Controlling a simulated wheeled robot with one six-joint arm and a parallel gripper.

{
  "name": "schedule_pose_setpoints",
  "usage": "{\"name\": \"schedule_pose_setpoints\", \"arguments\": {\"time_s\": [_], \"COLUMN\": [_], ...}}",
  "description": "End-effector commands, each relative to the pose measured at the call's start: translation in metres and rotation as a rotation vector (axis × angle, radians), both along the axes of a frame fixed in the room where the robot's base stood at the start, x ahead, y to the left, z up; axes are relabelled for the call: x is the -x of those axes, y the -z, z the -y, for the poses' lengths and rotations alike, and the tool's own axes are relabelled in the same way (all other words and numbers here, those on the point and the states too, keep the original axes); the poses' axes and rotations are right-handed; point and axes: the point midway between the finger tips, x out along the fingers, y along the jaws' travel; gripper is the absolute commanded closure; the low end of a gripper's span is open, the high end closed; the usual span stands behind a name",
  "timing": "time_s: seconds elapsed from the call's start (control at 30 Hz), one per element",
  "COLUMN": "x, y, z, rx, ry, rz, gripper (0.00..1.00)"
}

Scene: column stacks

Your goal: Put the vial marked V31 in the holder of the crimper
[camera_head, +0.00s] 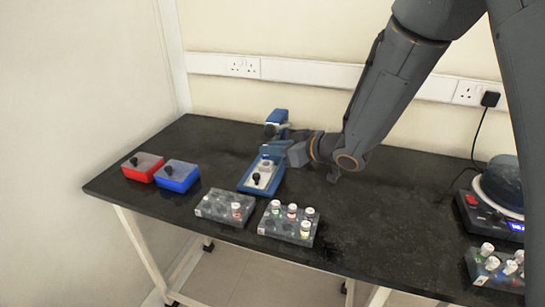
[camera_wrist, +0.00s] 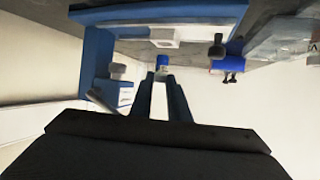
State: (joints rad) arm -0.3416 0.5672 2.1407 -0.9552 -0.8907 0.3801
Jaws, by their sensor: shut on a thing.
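The crimper (camera_head: 247,186), a blue device with a pale plate and a black knob, stands mid-table in the head view. Its blue frame (camera_wrist: 97,55) shows close up and inverted in the wrist view. My gripper (camera_wrist: 161,78) is shut on a small vial with a blue end (camera_wrist: 162,61), seen between the fingertips. I cannot read its mark, so I cannot tell whether it is V31. In the head view my gripper (camera_head: 280,147) is at the crimper's upper part. The held vial is not clear there. I cannot tell whether it touches the holder.
Two grey racks with vials, a left one (camera_head: 214,211) and a right one (camera_head: 273,230), stand in front of the crimper. A red box (camera_head: 139,172) and a blue box (camera_head: 175,182) sit at left. A round-topped device (camera_head: 498,190) and another rack (camera_head: 484,275) are at right. The table between is clear.

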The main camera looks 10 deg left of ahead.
Motion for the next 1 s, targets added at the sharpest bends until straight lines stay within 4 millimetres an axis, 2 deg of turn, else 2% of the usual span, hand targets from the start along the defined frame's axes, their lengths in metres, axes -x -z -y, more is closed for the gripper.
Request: {"name": "schedule_pose_setpoints", "arguments": {"time_s": [0.23, 0.63, 0.67, 0.73, 1.0], "x": [0.001, 0.001, 0.001, 0.001, 0.001], "y": [0.03, 0.035, 0.034, 0.034, 0.034], "z": [0.001, 0.001, 0.001, 0.001, 0.001], "rx": [0.001, 0.001, 0.001, 0.001, 0.001], "ry": [0.0, 0.0, 0.0, 0.0, 0.0], "rz": [-0.003, 0.0, 0.0, 0.0, 0.0], "gripper": [1.0, 1.0, 0.79, 0.68, 0.66]}}
